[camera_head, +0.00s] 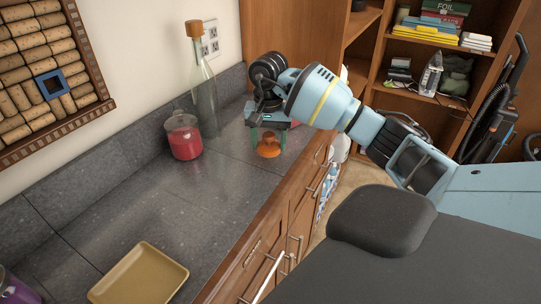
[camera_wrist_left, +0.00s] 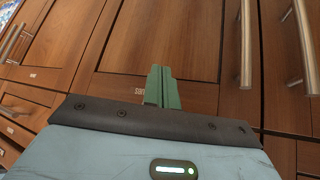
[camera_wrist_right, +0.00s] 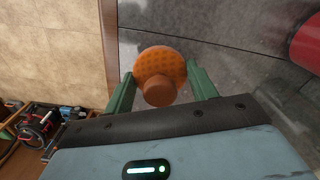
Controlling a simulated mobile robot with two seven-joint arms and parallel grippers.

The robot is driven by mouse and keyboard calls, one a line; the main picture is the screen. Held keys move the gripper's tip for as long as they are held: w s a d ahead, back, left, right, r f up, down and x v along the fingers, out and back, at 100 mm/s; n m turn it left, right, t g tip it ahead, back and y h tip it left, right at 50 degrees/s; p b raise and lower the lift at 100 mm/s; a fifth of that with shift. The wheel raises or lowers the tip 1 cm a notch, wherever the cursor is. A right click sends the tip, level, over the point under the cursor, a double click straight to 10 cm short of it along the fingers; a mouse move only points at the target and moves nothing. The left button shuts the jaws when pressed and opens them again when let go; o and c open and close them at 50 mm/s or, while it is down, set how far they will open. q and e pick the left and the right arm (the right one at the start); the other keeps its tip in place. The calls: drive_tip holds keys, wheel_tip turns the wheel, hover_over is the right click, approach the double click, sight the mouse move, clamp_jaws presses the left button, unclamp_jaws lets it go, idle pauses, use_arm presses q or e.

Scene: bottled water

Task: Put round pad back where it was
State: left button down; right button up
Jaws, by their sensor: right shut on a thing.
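The round pad (camera_head: 268,147) is orange, with a dotted round face and a short knob. It is at the far end of the grey counter, between the green fingers of my right gripper (camera_head: 268,138). In the right wrist view the pad (camera_wrist_right: 160,64) sits between the two fingers (camera_wrist_right: 161,92), which are shut on it. I cannot tell whether it touches the counter. My left gripper (camera_wrist_left: 161,87) shows only in the left wrist view. Its fingers are together with nothing between them, in front of wooden cabinet doors.
A jar with red contents (camera_head: 184,137) and a tall corked glass bottle (camera_head: 204,95) stand left of the right gripper. A tan tray (camera_head: 141,276) lies on the near counter (camera_head: 165,205). The counter between them is clear. Wooden shelves (camera_head: 400,62) stand beyond the counter.

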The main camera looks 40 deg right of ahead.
sight(268, 151)
drive_tip(key=shift+w+d, duration=0.15)
drive_tip(key=shift+w, duration=0.05)
drive_tip(key=shift+f, duration=1.95)
drive_tip(key=o, duration=0.9)
drive_tip(key=shift+o, duration=0.2)
wheel_tip(268, 151, up, 12)
drive_tip(key=shift+r+p, duration=0.25)
drive_tip(key=shift+p, duration=0.15)
drive_tip(key=shift+w+f, duration=0.1)
